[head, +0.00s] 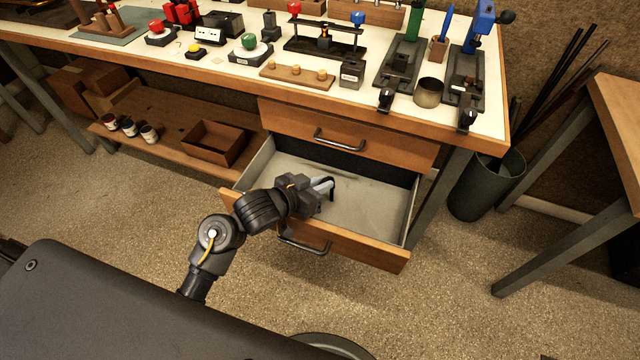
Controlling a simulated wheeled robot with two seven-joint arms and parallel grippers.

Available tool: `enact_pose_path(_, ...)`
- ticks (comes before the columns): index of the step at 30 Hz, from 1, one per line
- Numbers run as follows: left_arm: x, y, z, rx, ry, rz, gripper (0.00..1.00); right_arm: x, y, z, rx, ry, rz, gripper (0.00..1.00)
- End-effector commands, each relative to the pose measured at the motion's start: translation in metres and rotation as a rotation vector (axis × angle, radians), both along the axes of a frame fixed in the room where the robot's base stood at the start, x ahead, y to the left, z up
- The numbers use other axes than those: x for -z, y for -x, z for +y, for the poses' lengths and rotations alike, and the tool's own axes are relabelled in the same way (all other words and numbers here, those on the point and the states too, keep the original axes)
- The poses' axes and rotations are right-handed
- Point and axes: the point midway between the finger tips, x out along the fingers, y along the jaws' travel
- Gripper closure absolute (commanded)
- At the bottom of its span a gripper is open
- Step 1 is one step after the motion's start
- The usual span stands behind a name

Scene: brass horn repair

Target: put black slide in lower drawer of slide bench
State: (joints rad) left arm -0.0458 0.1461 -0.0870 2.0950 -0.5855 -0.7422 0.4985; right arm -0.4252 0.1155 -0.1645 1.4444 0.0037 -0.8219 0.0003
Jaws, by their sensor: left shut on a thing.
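The workbench (455,128) has two drawers under its right part. The upper drawer (350,135) is shut. The lower drawer (375,250) is pulled out, and the part of its grey floor that shows is bare. My left gripper (322,187) is over the left part of the open lower drawer, shut on the black slide (331,186). Only a small curved dark end of the slide shows past the fingers; the rest is hidden by the gripper. I cannot tell whether the slide touches the drawer floor. My right gripper is not in view.
The bench top holds several fixtures, a metal cup (429,92) and a wooden peg board (297,75). A low shelf at left carries an open brown box (215,143) and small jars (129,126). A green bin (486,188) with rods stands right of the drawers.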

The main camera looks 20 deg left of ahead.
Motion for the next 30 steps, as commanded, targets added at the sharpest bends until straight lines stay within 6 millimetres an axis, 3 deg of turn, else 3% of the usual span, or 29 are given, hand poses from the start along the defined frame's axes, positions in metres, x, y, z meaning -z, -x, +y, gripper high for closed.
enact_pose_path(6,0.004,0.000,0.000,0.000,0.000,0.001,1.00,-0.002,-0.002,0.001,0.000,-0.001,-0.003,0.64)
enact_pose_path(7,0.004,0.000,0.000,0.000,0.000,0.001,0.84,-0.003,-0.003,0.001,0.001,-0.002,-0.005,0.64)
enact_pose_path(12,0.003,0.000,0.000,0.000,0.000,0.001,0.64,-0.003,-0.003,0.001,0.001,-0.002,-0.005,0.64)
enact_pose_path(23,-0.002,0.002,0.001,0.001,-0.002,-0.001,0.64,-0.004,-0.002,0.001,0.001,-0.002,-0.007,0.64)
enact_pose_path(30,-0.019,0.037,0.021,0.000,-0.005,0.001,0.64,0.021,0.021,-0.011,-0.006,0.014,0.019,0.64)
